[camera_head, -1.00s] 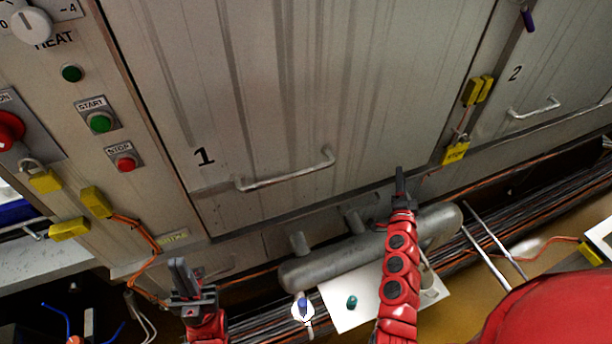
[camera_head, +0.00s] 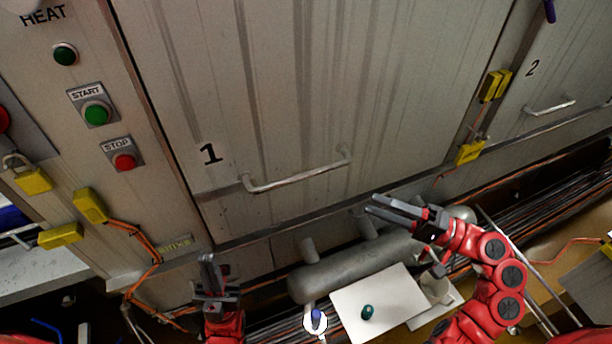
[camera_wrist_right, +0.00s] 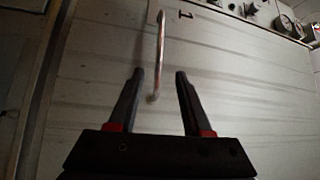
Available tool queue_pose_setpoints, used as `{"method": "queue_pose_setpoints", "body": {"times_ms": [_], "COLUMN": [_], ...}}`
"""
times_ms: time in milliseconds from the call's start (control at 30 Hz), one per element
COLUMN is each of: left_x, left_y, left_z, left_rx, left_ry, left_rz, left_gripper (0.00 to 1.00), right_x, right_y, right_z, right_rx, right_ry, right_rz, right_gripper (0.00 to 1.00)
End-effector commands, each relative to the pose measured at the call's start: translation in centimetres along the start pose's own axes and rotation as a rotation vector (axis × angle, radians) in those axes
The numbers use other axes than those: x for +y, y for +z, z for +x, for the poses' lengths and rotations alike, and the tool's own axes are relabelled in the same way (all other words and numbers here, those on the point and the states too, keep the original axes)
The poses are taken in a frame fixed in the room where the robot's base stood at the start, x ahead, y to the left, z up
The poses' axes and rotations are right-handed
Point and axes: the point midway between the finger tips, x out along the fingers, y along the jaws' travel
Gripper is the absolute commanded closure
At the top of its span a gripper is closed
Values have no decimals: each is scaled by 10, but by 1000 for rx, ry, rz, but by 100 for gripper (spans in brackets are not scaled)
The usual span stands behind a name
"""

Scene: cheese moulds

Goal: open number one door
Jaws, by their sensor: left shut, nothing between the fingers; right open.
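The number one door (camera_head: 290,90) is a grey metal panel marked with a black 1; it looks closed. Its bar handle (camera_head: 300,177) runs near the lower edge. My right gripper (camera_head: 376,204) is open and empty, below and right of the handle's right end, pointing left. In the right wrist view the handle (camera_wrist_right: 159,55) stands ahead, its near end showing between the two open fingers (camera_wrist_right: 160,75), which are apart from it. My left gripper (camera_head: 207,262) is shut and empty, low at the left, below the door's lower left corner.
A grey cylindrical tank (camera_head: 350,268) and a white sheet (camera_head: 385,305) lie below the door. A control panel with a green START button (camera_head: 96,114) and a red STOP button (camera_head: 124,162) is at the left. Yellow connectors (camera_head: 470,152) separate door 2 (camera_head: 560,90).

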Motion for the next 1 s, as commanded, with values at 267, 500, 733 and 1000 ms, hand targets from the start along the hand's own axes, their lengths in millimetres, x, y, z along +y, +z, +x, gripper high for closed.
{"method": "queue_pose_setpoints", "body": {"times_ms": [267, 500, 733, 1000], "left_x": [-1, -1, -1, -2], "left_y": [-2, -4, -5, -5], "left_z": [11, 21, 28, 30], "left_rx": [0, 0, 0, 0], "left_ry": [0, 0, 0, 0], "left_rz": [0, 0, 0, 0], "left_gripper": [100, 100, 100, 100], "right_x": [-2, -2, -2, 0], "right_y": [0, 0, -1, -3], "right_z": [58, 113, 152, 167], "right_rx": [-3, -2, 0, 7], "right_ry": [-1, -1, -1, -1], "right_rz": [3, 4, 3, 2], "right_gripper": [50, 50, 50, 50]}}
